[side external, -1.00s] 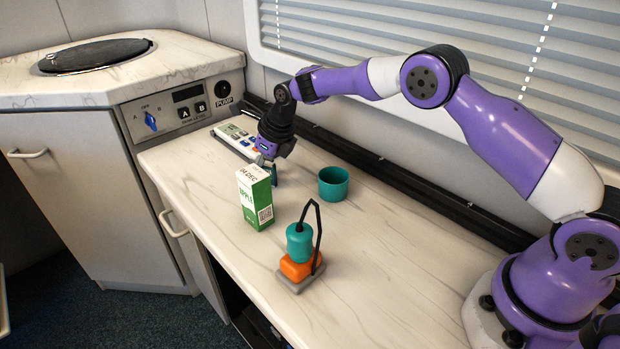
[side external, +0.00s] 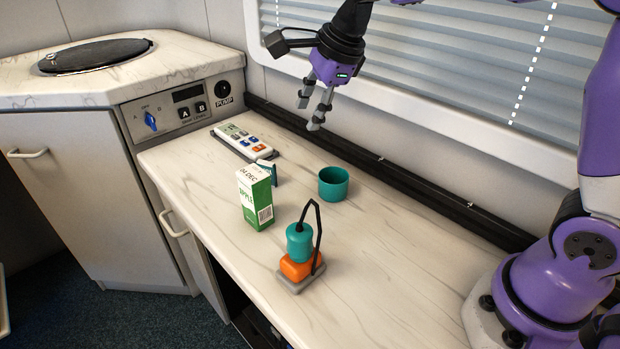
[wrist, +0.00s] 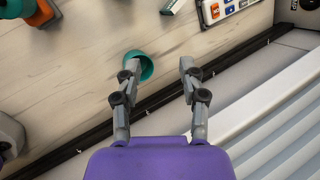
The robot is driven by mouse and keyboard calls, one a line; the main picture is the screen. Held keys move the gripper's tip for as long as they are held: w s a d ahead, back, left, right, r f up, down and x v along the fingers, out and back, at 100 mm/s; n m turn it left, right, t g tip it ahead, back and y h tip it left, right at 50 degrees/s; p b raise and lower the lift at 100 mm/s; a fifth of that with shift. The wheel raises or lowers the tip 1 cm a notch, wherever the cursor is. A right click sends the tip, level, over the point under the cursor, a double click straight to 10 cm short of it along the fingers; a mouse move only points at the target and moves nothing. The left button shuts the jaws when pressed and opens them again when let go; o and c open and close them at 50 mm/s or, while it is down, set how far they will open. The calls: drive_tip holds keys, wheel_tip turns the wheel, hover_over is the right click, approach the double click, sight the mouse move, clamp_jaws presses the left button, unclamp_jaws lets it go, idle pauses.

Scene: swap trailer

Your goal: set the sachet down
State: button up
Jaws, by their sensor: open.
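The sachet (side external: 267,168), small with teal and white parts, is on the counter just behind the green and white carton in the side view. The carton hides part of it, so I cannot tell whether they touch. A green-edged piece at the top edge of the wrist view, likely the sachet (wrist: 172,6), is cut off by the frame. My gripper (side external: 310,114) is open and empty, raised well above the counter near the window, up and right of the sachet. Its spread fingers (wrist: 160,64) show nothing between them at the tips.
The carton (side external: 256,204) stands upright. A teal cup (side external: 333,184) stands to its right, and an orange and teal object with a black loop (side external: 298,262) stands in front. A keypad device (side external: 243,140) lies behind left. A black rail (side external: 400,168) runs below the window.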

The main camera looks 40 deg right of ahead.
drive_tip(key=s+d+f+n+t+h, duration=0.1)
drive_tip(key=s+d+n, duration=0.1)
drive_tip(key=s+n, duration=1.7)
drive_tip(key=shift+d+f+n, duration=0.15)
drive_tip(key=shift+d+n, duration=0.1)
drive_tip(key=shift+n, duration=0.95)
